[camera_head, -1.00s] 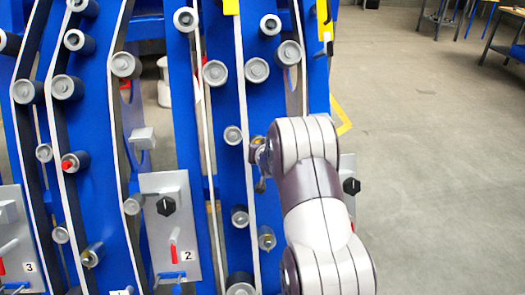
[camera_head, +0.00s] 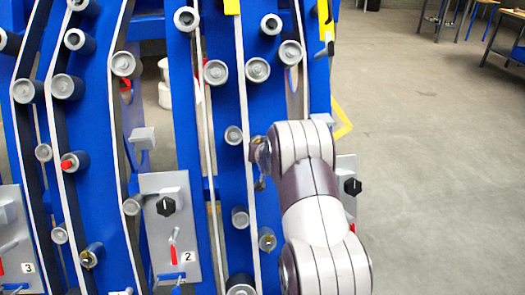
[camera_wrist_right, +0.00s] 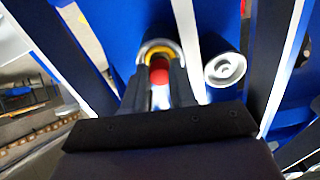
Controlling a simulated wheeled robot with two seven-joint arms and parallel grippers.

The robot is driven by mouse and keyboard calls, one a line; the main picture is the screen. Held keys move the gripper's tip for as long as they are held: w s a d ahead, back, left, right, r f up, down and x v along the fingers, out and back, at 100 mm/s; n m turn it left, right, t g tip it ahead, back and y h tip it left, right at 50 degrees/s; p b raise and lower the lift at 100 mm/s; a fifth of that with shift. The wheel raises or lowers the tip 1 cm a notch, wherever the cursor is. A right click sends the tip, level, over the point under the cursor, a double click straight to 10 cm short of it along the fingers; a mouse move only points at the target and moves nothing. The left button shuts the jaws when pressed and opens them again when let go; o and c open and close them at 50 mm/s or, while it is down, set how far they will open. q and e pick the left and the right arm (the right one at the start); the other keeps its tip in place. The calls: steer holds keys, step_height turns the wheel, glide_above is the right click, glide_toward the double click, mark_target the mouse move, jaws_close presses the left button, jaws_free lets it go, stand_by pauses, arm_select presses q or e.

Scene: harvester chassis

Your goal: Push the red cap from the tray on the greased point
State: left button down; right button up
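My right gripper (camera_wrist_right: 159,90) has its two dark fingers on either side of a red cap (camera_wrist_right: 160,73) and appears shut on it. Just beyond the cap is the end of a grey roller (camera_wrist_right: 158,47) with a yellow ring, which looks like the greased point. The cap lines up with the ring; I cannot tell whether they touch. In the head view my right gripper (camera_head: 262,160) is at the blue frame, largely hidden by my wrist. Another red cap (camera_head: 68,163) sits on a roller at the left. The tray and my left gripper are not in view.
The blue chassis (camera_head: 95,200) carries many grey rollers and belts. Another roller (camera_wrist_right: 225,69) stands close to the right of my fingers. Control panels with black knobs (camera_head: 166,206) and red-handled levers stick out low down. Open floor lies to the right.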

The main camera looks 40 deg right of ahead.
steer(key=o, duration=0.5)
steer(key=v, duration=1.2)
steer(key=shift+s+a+r+p, duration=0.15)
steer(key=shift+s+p, duration=0.2)
